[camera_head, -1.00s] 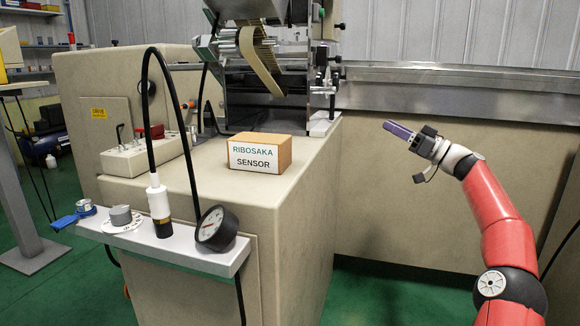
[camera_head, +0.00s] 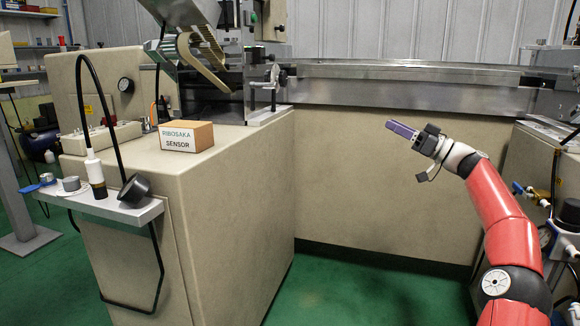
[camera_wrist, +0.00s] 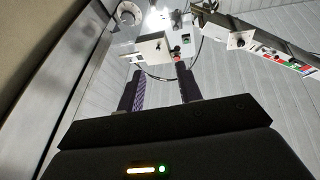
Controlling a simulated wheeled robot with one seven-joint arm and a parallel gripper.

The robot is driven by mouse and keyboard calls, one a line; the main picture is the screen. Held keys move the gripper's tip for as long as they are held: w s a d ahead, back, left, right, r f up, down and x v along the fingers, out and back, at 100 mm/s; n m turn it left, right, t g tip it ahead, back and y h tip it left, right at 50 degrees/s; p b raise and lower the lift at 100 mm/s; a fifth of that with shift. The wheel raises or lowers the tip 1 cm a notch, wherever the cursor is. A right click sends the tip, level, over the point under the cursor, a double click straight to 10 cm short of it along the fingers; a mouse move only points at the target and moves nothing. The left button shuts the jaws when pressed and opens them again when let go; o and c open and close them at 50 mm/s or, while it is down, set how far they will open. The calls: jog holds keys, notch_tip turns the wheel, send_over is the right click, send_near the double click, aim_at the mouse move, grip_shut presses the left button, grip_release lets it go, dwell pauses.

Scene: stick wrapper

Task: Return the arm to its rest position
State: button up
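My red arm reaches up from the lower right in the head view, bent at the elbow, with its end pointing left. My gripper (camera_head: 391,126) has purple fingers and is held in the air in front of the beige machine wall. In the wrist view, the two fingers of my gripper (camera_wrist: 162,86) stand apart with nothing between them. No held object shows in either view.
A beige machine stands at left, with a RIBOSAKA SENSOR box (camera_head: 186,136) on top and a small shelf (camera_head: 125,208) on its front. A metal rail (camera_head: 400,90) runs along the back. Another machine is close at right. Green floor (camera_head: 340,290) is clear between.

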jog(key=s+a+f+g+h, duration=0.2)
jog(key=s+a+g+h, duration=0.1)
jog(key=a, duration=0.8)
jog(key=s+a+f+g+h, duration=0.2)
jog(key=s+a+f+g, duration=0.1)
jog(key=a, duration=0.9)
jog(key=s+a+f+m+h, duration=0.2)
jog(key=s+a+f+h, duration=0.2)
jog(key=s, duration=0.2)
jog(key=s+d+f+m+h, duration=0.3)
jog(key=s+d+f, duration=0.25)
jog(key=s, duration=0.65)
jog(key=s+d+f+m+h, duration=0.35)
jog(key=s+f, duration=0.25)
jog(key=s, duration=0.5)
jog(key=s+d+f+m+h, duration=0.25)
jog(key=s+d+f, duration=0.25)
jog(key=s, duration=0.7)
notch_tip(320, 180, up, 13)
jog(key=p, duration=1.3)
jog(key=shift+n+h, duration=0.3)
jog(key=shift+w+r, duration=0.1)
